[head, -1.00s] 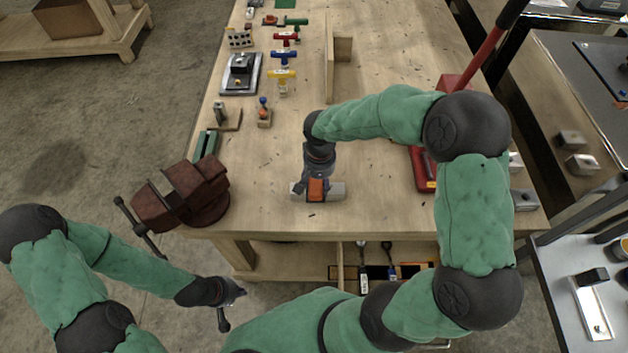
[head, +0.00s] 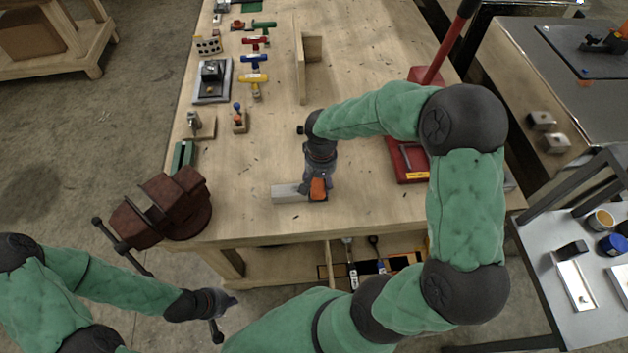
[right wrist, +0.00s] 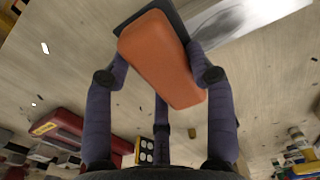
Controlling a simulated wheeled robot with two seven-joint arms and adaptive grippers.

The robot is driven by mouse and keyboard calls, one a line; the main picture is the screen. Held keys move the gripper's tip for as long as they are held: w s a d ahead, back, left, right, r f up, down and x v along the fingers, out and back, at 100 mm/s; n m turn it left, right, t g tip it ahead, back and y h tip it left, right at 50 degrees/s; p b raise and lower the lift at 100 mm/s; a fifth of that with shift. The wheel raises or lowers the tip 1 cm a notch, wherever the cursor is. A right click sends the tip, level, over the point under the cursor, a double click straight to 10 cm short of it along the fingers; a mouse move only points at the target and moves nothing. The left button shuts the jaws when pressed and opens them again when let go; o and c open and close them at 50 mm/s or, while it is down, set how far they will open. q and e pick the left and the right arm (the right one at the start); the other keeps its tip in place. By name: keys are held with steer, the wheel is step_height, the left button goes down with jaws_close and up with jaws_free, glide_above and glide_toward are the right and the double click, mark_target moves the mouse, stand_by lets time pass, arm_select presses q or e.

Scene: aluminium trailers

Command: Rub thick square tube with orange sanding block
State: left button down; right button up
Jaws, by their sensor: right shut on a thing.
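The orange sanding block (head: 318,188) is in my right gripper (head: 316,184), which is shut on it from above. The right wrist view shows the orange block (right wrist: 162,58) between the fingers, with its dark pad turned towards the tube. The thick square tube (head: 285,194) is a short grey metal piece lying flat on the wooden bench. The block is at the tube's right end and hides that part. In the right wrist view the tube (right wrist: 235,22) passes beside and behind the block. My left gripper (head: 228,304) hangs off the bench at lower left; its fingers are too small to read.
The wooden bench (head: 270,150) is clear around the tube. A brown vise (head: 170,208) stands at the front left corner. A red tool (head: 408,160) lies to the right. Several clamps and small fixtures line the left edge. An upright wooden piece (head: 300,65) stands further back.

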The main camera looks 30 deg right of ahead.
mark_target(295, 190)
steer(key=shift+w+a+b, duration=0.15)
steer(key=shift+w+a, duration=0.2)
steer(key=shift+a, duration=0.45)
steer(key=shift+w+a+b, duration=0.15)
steer(key=shift+w+a, duration=0.2)
steer(key=shift+a, duration=0.45)
steer(key=shift+w+a+r, duration=0.1)
steer(key=shift+w+a, duration=0.35)
steer(key=shift+a, duration=0.45)
steer(key=shift+w+a, duration=0.4)
steer(key=shift+a, duration=0.45)
steer(key=shift+r+p, duration=1.9)
steer(key=shift+r, duration=1.1)
step_height(295, 190, up, 3)
steer(key=shift+p, duration=1)
